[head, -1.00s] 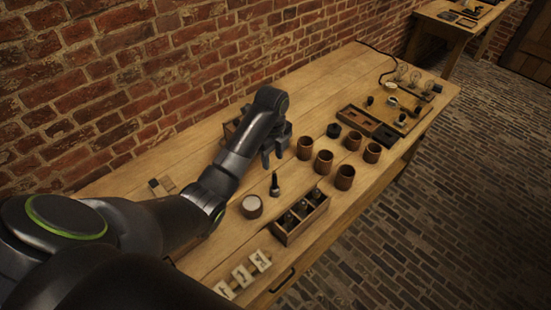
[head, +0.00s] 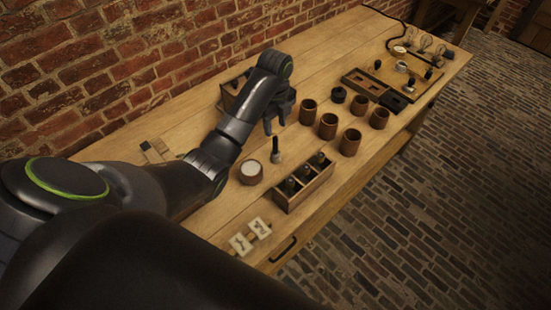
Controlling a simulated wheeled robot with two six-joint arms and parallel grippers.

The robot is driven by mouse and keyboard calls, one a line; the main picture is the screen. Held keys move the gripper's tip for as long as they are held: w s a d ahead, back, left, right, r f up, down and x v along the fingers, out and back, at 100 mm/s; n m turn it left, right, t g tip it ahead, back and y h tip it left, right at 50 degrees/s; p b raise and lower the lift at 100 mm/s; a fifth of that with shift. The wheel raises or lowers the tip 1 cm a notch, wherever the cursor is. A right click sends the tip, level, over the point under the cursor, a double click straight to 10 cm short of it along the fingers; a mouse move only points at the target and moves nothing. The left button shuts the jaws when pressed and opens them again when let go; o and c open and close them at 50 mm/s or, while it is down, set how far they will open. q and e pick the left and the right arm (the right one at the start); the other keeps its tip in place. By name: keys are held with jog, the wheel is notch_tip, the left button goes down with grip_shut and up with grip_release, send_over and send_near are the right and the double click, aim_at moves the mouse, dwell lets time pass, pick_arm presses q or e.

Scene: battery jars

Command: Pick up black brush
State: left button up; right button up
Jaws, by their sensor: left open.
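A small upright piece with a black upper part and a paler foot, which looks like the black brush (head: 275,148), stands alone on the wooden table (head: 200,118). My left gripper (head: 275,124) shows just above and behind it in the head view. Its fingers point down, parted, with nothing seen between them. The fingertips appear close to the brush's top but not around it; the exact gap is hard to tell. My right gripper is not in view.
A round jar with a white top (head: 250,172) and a wooden box with several dark-topped pieces (head: 303,185) stand near the brush. Several brown cups (head: 328,126) stand to the right. A wooden box (head: 229,100) is partly hidden behind my arm. Pale cards (head: 259,227) lie in front.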

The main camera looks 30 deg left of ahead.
aim_at(275, 134)
pick_arm(q)
notch_tip(275, 134, down, 3)
jog(key=shift+s+r, duration=0.1)
jog(key=shift+f+p, duration=0.3)
jog(key=shift+f, duration=0.5)
jog(key=shift+f+p, duration=0.7)
jog(key=shift+f, duration=1.7)
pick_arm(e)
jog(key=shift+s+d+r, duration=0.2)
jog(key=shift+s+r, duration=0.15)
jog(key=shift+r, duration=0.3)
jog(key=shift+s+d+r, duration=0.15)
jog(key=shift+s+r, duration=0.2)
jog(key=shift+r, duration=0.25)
pick_arm(q)
jog(key=c, duration=0.7)
grip_shut()
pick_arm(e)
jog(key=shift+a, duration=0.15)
